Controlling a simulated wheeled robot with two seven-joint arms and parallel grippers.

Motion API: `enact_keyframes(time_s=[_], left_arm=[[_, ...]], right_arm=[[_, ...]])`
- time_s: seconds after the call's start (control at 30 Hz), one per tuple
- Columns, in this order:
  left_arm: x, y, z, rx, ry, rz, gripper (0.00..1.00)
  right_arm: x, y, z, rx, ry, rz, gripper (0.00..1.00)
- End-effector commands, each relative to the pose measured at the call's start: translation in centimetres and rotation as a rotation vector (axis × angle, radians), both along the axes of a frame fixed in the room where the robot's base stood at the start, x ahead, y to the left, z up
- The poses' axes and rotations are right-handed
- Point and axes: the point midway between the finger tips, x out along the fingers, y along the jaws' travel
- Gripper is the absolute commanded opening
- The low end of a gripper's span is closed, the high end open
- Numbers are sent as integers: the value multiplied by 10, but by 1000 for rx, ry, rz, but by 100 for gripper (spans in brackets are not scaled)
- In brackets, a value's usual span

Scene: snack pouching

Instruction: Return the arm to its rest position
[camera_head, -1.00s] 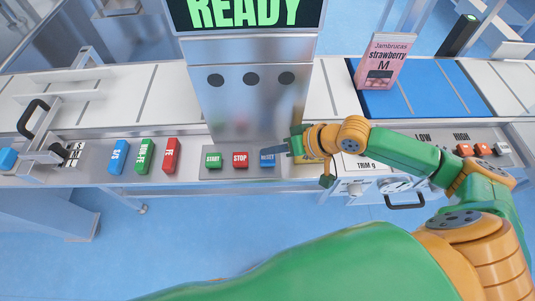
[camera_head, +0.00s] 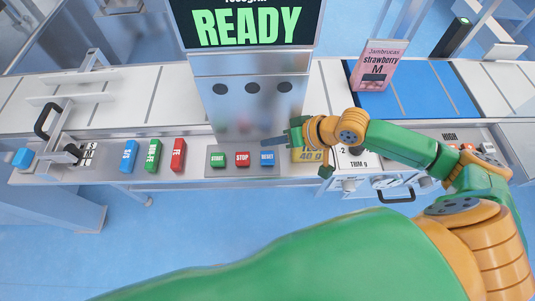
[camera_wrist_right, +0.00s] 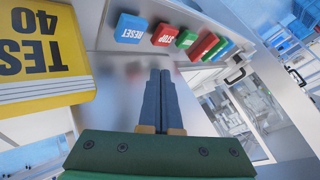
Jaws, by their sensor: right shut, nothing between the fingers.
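My right arm comes in from the right in the head view. My right gripper (camera_head: 266,143) has its blue fingers pressed together with nothing between them. In the head view the fingers show just above the blue RESET button (camera_head: 267,158); I cannot tell the exact gap. In the right wrist view the shut fingers (camera_wrist_right: 161,98) point toward a metal surface, and the RESET button (camera_wrist_right: 131,27) is apart from them. My left gripper is not in view.
A yellow block marked TEST 40 g (camera_head: 314,155) sits beside my right gripper. Green START (camera_head: 218,159) and red STOP (camera_head: 243,159) buttons lie left of RESET. A pink strawberry pouch (camera_head: 378,66) stands on the blue belt (camera_head: 428,92). The screen (camera_head: 246,25) reads READY.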

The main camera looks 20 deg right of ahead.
Motion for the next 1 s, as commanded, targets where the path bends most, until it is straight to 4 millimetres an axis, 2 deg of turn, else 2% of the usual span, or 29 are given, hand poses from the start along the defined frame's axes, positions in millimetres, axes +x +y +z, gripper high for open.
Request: enact_keyframes(time_s=[0.33, 0.5, 0.6, 0.67, 0.77, 0.9, 1.0], left_arm=[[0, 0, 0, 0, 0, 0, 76], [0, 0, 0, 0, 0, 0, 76], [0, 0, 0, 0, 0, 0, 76], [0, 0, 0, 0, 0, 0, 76], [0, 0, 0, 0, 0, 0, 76], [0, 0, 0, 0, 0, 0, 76], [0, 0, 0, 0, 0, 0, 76]], right_arm=[[-2, 3, -1, -3, -2, 11, 0], [-37, 41, -21, -101, -70, 159, 0], [-55, 45, -31, -205, -108, 182, 0], [-64, 38, -37, -271, -106, 165, 0], [-84, 15, -49, -387, -52, 110, 0], [-125, -27, -65, -539, 97, 26, 0], [-155, -50, -75, -619, 211, -16, 0]])
